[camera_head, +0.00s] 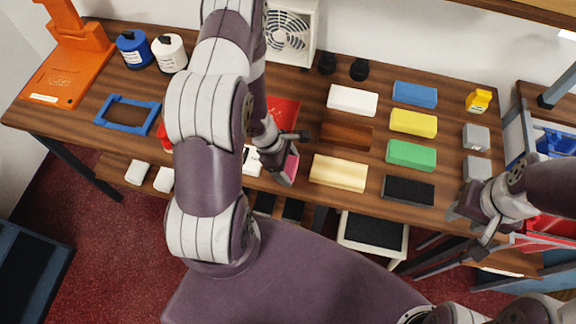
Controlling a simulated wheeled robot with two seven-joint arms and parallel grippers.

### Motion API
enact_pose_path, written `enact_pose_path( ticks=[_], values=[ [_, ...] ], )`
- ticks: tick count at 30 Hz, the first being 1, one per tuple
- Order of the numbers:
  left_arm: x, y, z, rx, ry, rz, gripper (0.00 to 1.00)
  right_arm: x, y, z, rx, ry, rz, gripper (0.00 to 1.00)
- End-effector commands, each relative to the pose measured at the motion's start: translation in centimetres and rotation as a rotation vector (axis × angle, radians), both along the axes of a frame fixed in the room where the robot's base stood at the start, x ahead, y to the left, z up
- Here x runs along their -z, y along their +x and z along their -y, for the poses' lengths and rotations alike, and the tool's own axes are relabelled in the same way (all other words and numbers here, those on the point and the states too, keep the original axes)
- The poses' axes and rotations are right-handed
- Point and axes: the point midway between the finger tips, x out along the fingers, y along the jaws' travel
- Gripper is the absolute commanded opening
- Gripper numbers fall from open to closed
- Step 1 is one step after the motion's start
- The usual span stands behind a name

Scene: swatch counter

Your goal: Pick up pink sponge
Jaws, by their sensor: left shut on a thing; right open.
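The pink sponge (291,165) is in the jaws of my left gripper (287,160), left of the cream block, over the front part of the wooden counter. Only a small pink face of it shows; the fingers hide the rest. I cannot tell whether it touches the counter. My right gripper (468,228) is open and empty near the counter's front right edge, to the right of the black block.
White (352,100), brown (346,136), cream (338,173), blue (415,94), yellow (413,122), green (411,154) and black (408,190) blocks lie in two columns. Grey blocks (476,137) lie at right. A fan (290,35) stands behind. A blue frame (128,114) lies at left.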

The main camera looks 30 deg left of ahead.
Motion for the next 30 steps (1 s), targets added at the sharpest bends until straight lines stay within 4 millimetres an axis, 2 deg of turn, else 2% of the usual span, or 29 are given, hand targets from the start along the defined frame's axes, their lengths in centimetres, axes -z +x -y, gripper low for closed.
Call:
enact_pose_path(
  ticks=[6,7,13,18,24,30],
  values=[
    [-3.6,0.1,0.0,0.002,0.001,0.004,0.50,-0.2,0.0,0.0,0.000,0.000,0.000,0.43],
    [-3.8,-0.1,0.3,0.004,0.002,0.003,0.50,0.2,0.0,0.0,0.000,0.000,0.001,0.43],
    [-6.1,-2.7,4.3,0.006,0.001,0.002,0.50,2.1,0.0,0.0,0.000,0.000,0.000,0.43],
    [-8.7,-4.8,7.6,0.006,0.001,0.004,0.50,2.6,0.0,0.0,0.000,0.000,0.000,0.43],
    [-10.3,-6.1,9.6,0.001,0.000,-0.001,0.50,2.6,0.0,0.0,0.000,0.000,0.000,0.43],
    [-10.5,-6.3,9.9,-0.001,0.000,0.000,0.50,2.6,0.0,0.0,0.000,0.000,0.000,0.43]
  ],
)
